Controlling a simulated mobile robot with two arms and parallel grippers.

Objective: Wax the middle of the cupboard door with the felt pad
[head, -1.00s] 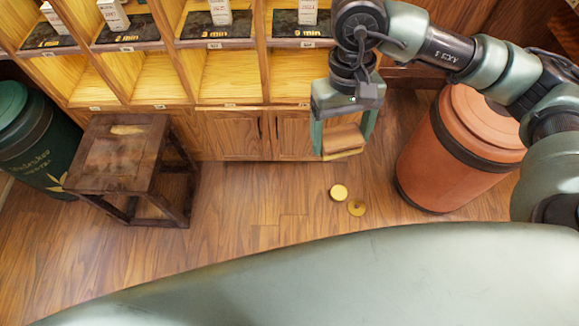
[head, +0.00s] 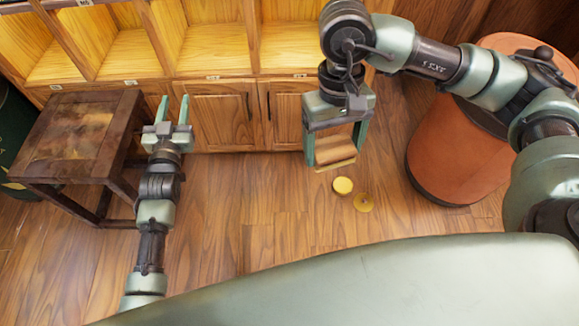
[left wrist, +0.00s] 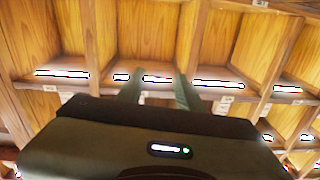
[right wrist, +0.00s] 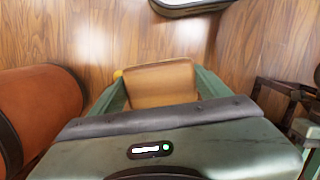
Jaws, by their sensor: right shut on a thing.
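The felt pad (head: 334,150), a brown block with a pale yellow lower edge, is between the fingers of my right gripper (head: 335,156). That gripper is shut on it and points down, above the floor. The pad also fills the jaws in the right wrist view (right wrist: 160,84). The cupboard has a left door (head: 218,118) and a right door (head: 289,116), both closed. The right gripper is in front of the right door and hides part of it. My left gripper (head: 173,110) is open and empty, left of the left door.
A dark wooden stool (head: 75,130) stands beside the left gripper. A large terracotta-coloured drum (head: 450,155) stands at the right. Open shelves (head: 210,40) are above the doors.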

